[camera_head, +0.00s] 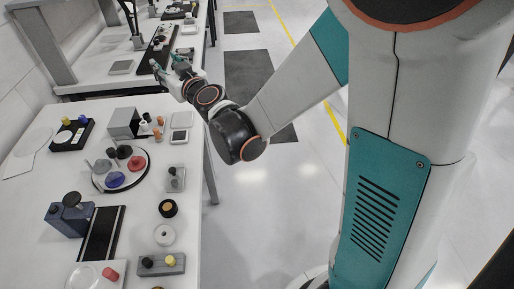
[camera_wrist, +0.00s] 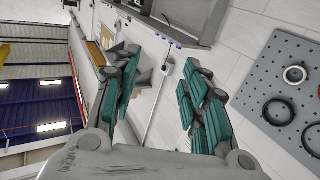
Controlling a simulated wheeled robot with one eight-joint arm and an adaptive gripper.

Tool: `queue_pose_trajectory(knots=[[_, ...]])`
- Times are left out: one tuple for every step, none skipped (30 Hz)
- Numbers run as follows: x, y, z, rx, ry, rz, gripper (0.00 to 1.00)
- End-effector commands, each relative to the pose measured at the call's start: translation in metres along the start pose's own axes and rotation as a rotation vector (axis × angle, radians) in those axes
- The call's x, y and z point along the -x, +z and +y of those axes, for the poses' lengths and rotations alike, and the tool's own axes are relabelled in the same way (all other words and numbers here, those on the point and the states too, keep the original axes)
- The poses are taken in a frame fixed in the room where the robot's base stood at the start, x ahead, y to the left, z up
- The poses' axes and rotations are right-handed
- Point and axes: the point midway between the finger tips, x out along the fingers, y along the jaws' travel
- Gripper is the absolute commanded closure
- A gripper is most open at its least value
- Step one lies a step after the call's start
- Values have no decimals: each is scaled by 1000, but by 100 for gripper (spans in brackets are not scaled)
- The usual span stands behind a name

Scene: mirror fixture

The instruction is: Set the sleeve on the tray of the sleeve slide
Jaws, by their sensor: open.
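My gripper (camera_head: 167,63) is held out over the gap between the near and far tables, at the far end of the near one. In the wrist view its teal-padded fingers (camera_wrist: 160,62) are spread apart with nothing between them. A blue-grey device (camera_head: 66,219) with a dark knob stands beside a long black strip (camera_head: 102,233); I cannot tell whether this is the sleeve slide.
A round tray (camera_head: 142,182) holds several coloured knobbed pieces. A grey box (camera_head: 123,123), a black tray (camera_head: 71,135) and a grey block (camera_head: 161,264) with knobs stand on the near table. The wrist view shows a pegboard (camera_wrist: 276,82) with rings at right.

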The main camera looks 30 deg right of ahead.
Motion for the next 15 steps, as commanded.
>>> queue_pose_trajectory(knots=[[13,-18,17,-6,57,17,59],[20,-27,27,-6,93,23,59],[31,-37,41,-9,142,25,59],[39,-42,51,-11,180,23,59],[48,-47,61,-13,216,16,59],[60,-52,74,-15,264,1,59],[70,-54,83,-18,299,-15,59],[80,-54,92,-21,333,-34,59],[94,-53,102,-25,374,-66,59],[105,-52,109,-28,403,-93,59],[116,-49,115,-32,429,-124,59],[132,-44,122,-37,460,-170,59],[144,-39,126,-41,479,-207,59],[156,-33,130,-46,495,-247,59],[171,-25,132,-53,510,-302,59]])
